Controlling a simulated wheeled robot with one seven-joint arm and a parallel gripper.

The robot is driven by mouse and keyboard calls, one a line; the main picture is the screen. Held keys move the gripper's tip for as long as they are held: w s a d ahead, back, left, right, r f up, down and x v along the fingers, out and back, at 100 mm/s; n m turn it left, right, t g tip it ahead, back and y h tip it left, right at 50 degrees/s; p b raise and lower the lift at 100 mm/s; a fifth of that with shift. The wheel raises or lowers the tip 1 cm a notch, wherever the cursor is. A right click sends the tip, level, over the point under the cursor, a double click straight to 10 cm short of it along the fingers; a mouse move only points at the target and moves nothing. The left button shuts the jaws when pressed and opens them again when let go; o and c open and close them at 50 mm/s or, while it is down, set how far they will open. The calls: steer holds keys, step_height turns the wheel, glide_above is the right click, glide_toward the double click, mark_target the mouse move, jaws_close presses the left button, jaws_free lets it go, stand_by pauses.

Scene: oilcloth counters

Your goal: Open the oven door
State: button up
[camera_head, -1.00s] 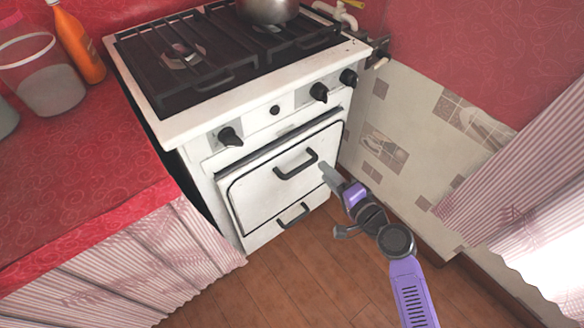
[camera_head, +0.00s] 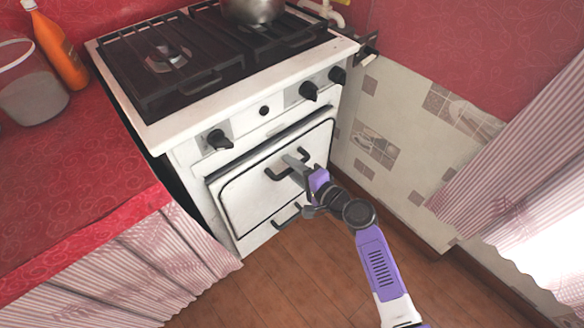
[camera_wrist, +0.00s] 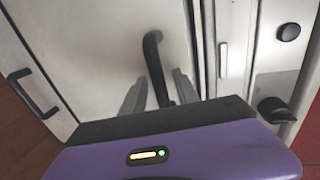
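The oven door (camera_head: 245,203) is a white panel on the front of the stove, and it looks closed. Its black bar handle (camera_head: 278,174) is near the top of the panel. My gripper (camera_head: 295,163) is at this handle in the head view and hides part of it. In the wrist view the handle (camera_wrist: 155,62) runs between the two grey fingers (camera_wrist: 158,92), one on each side. The fingers are apart and do not look clamped on it. The handle's lower end is hidden behind my gripper's body.
A lower panel with its own black handle (camera_head: 287,217) is below the door; this handle also shows in the wrist view (camera_wrist: 35,93). Black knobs (camera_head: 219,139) line the stove front above. A red counter (camera_head: 80,180) is at left. The wooden floor (camera_head: 285,275) in front is clear.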

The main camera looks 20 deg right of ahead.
jaws_close()
stand_by(1.4)
